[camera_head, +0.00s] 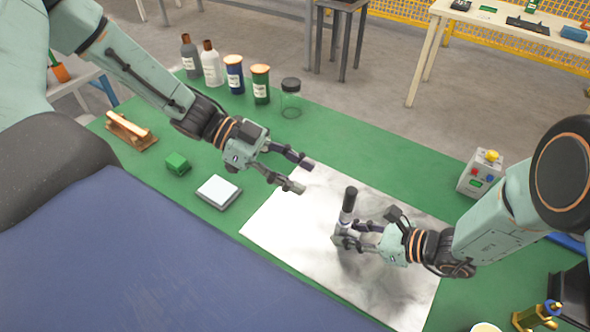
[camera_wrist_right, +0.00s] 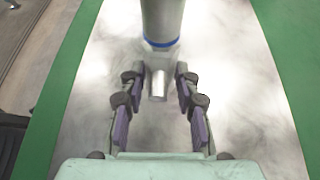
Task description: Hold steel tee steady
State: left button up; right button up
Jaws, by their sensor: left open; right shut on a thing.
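The steel tee (camera_head: 341,236) is on or just above the pale metal sheet (camera_head: 285,222), with my right gripper (camera_head: 350,234) shut on it. A dark upright cylinder (camera_head: 349,200) with a blue ring near its lower end rises from the tee; I cannot tell whether it is joined. In the right wrist view, a bare steel stub of the tee (camera_wrist_right: 158,86) points toward the palm between the fingers, and the grey cylinder (camera_wrist_right: 162,22) stands beyond. My left gripper (camera_head: 302,175) is open and empty above the sheet's upper left part.
A white-topped square scale (camera_head: 219,192), a green block (camera_head: 177,163) and a copper-coloured holder (camera_head: 131,131) lie left on the green bench top. Bottles and jars (camera_head: 234,75) line the far edge. The sheet's lower left is clear.

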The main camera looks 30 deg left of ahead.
dwell(0.4)
jog(key=o, duration=0.9)
